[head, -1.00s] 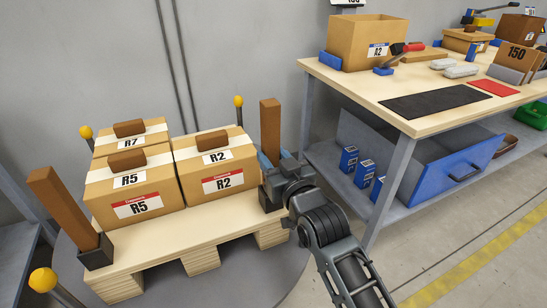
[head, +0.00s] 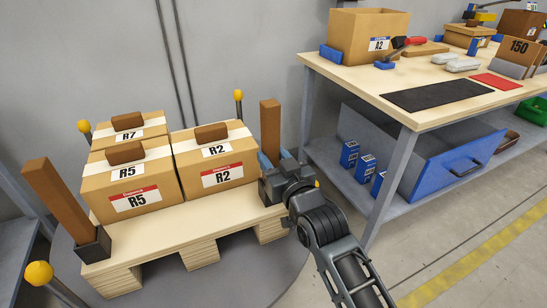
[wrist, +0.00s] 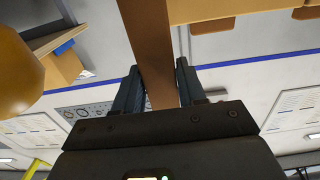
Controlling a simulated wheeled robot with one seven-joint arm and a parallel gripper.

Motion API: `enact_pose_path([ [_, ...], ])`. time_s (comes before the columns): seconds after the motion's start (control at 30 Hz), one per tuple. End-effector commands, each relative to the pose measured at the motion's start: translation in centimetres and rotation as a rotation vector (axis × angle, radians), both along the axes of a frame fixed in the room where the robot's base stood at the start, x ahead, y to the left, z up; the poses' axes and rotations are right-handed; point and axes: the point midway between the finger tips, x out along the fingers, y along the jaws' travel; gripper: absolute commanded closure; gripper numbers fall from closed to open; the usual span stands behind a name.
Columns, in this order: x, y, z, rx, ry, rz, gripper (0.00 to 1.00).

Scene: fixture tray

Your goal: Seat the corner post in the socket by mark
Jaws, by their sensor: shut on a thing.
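My gripper (head: 272,163) is at the right corner of the pallet (head: 190,225), shut on a brown wooden post (head: 270,125). The post stands roughly upright, its top clear above my jaws. In the wrist view my fingers (wrist: 157,85) lie on either side of the post (wrist: 148,45). A dark socket (head: 266,193) shows partly below my gripper at that corner. My gripper hides the post's foot, so I cannot tell whether it is in the socket. Another brown post (head: 58,202) leans in a dark socket (head: 92,246) at the pallet's front left corner.
Cartons labelled R7 (head: 150,133), R5 (head: 108,182) and R2 (head: 232,158) stand on the pallet, with brown blocks on top. Yellow-knobbed poles (head: 39,272) stand around it. A workbench (head: 350,75) with a blue drawer (head: 430,165) is close on the right.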

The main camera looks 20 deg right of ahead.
Motion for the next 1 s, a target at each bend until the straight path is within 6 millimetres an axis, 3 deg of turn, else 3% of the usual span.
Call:
enact_pose_path([
  [0.73,0.0,0.0,-1.7,0.0,-0.001,0.0,0.92],
  [0.77,0.0,0.0,-1.7,0.0,-0.001,0.0,0.59],
  [1.0,0.0,0.0,-1.7,0.0,-0.001,0.0,0.36],
])
